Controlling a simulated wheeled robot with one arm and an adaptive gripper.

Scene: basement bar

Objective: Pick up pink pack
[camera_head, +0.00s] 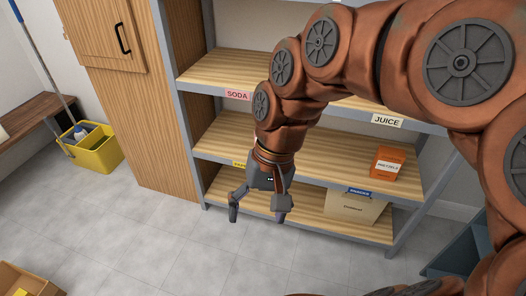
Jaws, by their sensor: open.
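I cannot make out a pink pack in the head view; my arm covers part of the shelves. My gripper (258,216) hangs fingers down in front of the lower shelves. Its fingers are spread apart with nothing between them. An orange pack (387,163) with a white label, which seems to read pretzels, stands on the shelf below the juice label, to the right of my gripper.
A shelf unit (214,67) carries a pink soda label (237,95) and a juice label (387,120). A tan box (350,207) sits on the lowest shelf. A yellow mop bucket (95,150) and an open carton (30,279) stand at left. The floor between is clear.

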